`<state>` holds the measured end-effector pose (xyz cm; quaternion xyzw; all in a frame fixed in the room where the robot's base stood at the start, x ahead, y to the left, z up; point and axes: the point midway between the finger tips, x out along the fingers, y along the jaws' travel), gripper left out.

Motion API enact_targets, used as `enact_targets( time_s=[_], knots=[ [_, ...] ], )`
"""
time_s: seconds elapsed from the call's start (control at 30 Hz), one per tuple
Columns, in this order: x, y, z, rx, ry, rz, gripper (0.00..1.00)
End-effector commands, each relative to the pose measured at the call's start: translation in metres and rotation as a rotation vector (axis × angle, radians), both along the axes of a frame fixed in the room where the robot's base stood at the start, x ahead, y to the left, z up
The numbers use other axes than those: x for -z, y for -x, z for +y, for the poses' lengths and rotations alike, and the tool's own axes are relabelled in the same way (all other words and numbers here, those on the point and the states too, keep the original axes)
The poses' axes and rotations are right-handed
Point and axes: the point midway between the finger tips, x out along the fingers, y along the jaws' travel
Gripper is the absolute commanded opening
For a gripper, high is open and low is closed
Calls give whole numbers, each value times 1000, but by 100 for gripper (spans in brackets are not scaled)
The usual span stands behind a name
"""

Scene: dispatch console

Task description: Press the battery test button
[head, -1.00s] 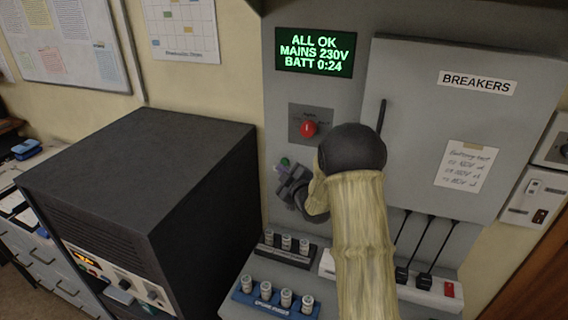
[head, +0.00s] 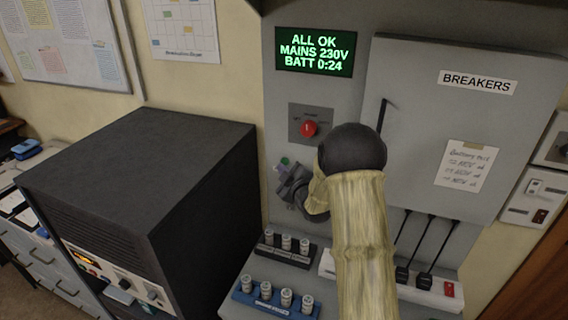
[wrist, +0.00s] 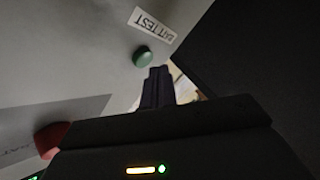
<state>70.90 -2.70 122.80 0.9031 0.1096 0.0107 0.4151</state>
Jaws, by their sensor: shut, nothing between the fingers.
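The battery test button is a green round button (wrist: 143,57) on the grey panel in the wrist view, beside a white label reading "BATT TEST" (wrist: 152,24). In the head view the green button (head: 285,161) shows just above and left of my gripper (head: 284,170). In the wrist view my gripper (wrist: 158,72) is shut and empty, its fingertips close to the button's lower right edge. I cannot tell whether they touch it. The display (head: 315,52) reads "ALL OK, MAINS 230V, BATT 0:24".
A red knob (head: 309,129) sits on the panel above my gripper. A black cabinet (head: 140,170) stands close on the left. Fuse racks (head: 275,303) lie on the shelf below. The breakers door (head: 440,130) is at the right.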

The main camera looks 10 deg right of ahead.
Motion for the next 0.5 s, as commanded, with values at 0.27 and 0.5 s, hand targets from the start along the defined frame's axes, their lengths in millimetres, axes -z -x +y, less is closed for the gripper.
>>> enact_targets(
  time_s=[0.27,0.5],
  knots=[
    [0,-6,-4,1,1,-1,0],
    [0,-6,-4,1,1,-1,0]
  ],
)
